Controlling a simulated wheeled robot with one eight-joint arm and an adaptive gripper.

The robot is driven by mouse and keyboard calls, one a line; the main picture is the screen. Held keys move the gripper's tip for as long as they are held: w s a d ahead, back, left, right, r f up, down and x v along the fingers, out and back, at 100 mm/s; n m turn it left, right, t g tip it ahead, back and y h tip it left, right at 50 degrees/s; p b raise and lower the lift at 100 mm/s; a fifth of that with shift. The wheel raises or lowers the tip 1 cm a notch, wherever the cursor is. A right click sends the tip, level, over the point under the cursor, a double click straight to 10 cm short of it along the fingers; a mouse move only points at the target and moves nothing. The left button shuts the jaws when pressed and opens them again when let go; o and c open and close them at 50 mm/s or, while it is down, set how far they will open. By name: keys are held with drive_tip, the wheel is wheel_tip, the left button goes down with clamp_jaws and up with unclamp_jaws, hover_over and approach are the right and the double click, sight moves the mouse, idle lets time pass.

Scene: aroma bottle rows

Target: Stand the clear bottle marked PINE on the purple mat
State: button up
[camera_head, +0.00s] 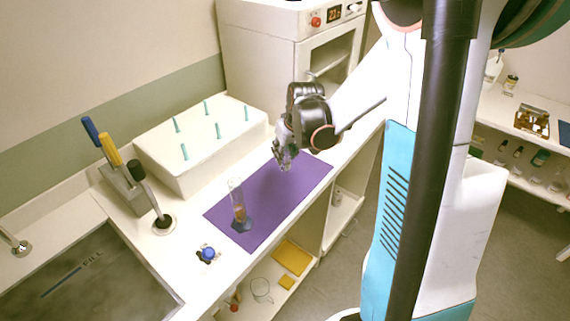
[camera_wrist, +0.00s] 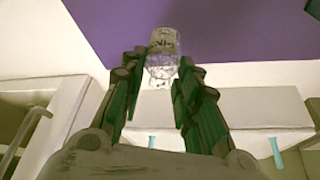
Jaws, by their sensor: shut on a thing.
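My gripper (camera_head: 284,158) hangs over the far part of the purple mat (camera_head: 300,184). In the wrist view my gripper (camera_wrist: 163,64) has its two fingers around a small clear bottle (camera_wrist: 163,42) with a pale label. The label has dark lettering, too small to read surely. The bottle lies between the fingertips, with the purple mat (camera_wrist: 235,30) behind it. In the head view the bottle is hard to make out against the fingers, so I cannot tell whether its base touches the mat.
A clear glass holder with amber content (camera_head: 239,212) stands on the mat's near part. A white block with teal pegs (camera_head: 200,150) lies behind the mat. A blue-topped item (camera_head: 208,254) and a sink (camera_head: 85,285) are to the left. The mat's middle is clear.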

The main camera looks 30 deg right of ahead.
sight(287, 156)
wheel_tip(287, 156, down, 4)
drive_tip(key=shift+f+b, duration=0.25)
drive_tip(key=shift+b, duration=0.45)
drive_tip(key=shift+r, duration=0.1)
drive_tip(key=o, duration=0.7)
drive_tip(key=shift+f, duration=0.2)
drive_tip(key=shift+c, duration=0.2)
drive_tip(key=o, duration=0.4)
drive_tip(key=shift+r, duration=0.1)
drive_tip(key=shift+o, duration=0.2)
drive_tip(key=shift+s+r, duration=0.1)
drive_tip(key=shift+r, duration=0.4)
drive_tip(key=p+v, duration=0.4)
drive_tip(key=v, duration=0.7)
